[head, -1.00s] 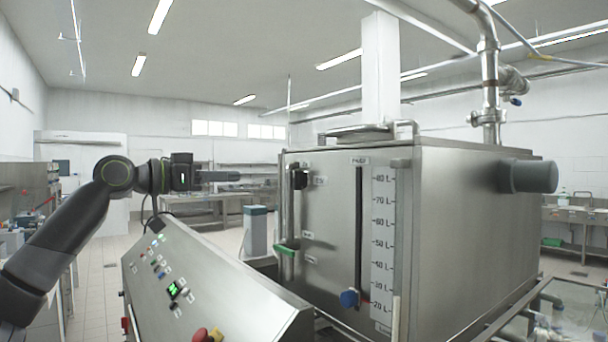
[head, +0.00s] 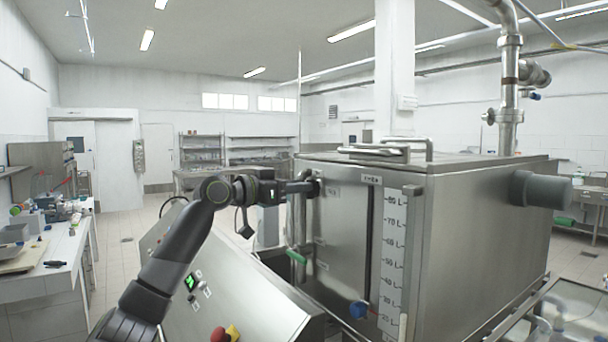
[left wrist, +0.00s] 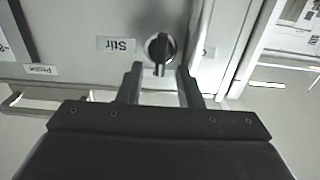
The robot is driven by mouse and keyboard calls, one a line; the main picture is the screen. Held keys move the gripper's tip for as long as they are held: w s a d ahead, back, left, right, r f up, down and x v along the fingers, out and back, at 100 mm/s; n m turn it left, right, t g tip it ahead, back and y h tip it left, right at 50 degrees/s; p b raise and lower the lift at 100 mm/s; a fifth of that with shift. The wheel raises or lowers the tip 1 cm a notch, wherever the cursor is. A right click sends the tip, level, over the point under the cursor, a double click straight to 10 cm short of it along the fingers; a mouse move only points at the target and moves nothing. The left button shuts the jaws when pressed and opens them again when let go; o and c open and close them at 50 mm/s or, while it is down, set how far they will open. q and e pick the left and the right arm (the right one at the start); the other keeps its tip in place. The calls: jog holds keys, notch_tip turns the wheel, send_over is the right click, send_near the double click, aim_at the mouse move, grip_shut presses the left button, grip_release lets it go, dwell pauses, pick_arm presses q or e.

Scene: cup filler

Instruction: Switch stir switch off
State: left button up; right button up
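The stir switch (left wrist: 160,48) is a round black knob with a raised grip on the steel tank front, beside an upside-down "Stir" label (left wrist: 116,45) in the left wrist view. The fingers of my left gripper (left wrist: 159,74) are apart, with the knob's grip between and just beyond the tips. I cannot tell whether either finger touches it. In the head view my left gripper (head: 303,188) reaches the tank's upper left front, and the switch is largely hidden there. My right gripper is in neither view.
The steel tank (head: 470,230) fills the right side, with a litre scale (head: 391,250) and a blue knob (head: 358,310). A green handle (head: 296,257) sits below my gripper. The sloped control panel (head: 240,290) with a red button (head: 219,335) lies under my left arm.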

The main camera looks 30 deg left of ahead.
pick_arm(q)
jog(key=shift+p+x, duration=0.4)
jog(key=shift+x, duration=0.8)
jog(key=shift+c, duration=0.3)
grip_shut()
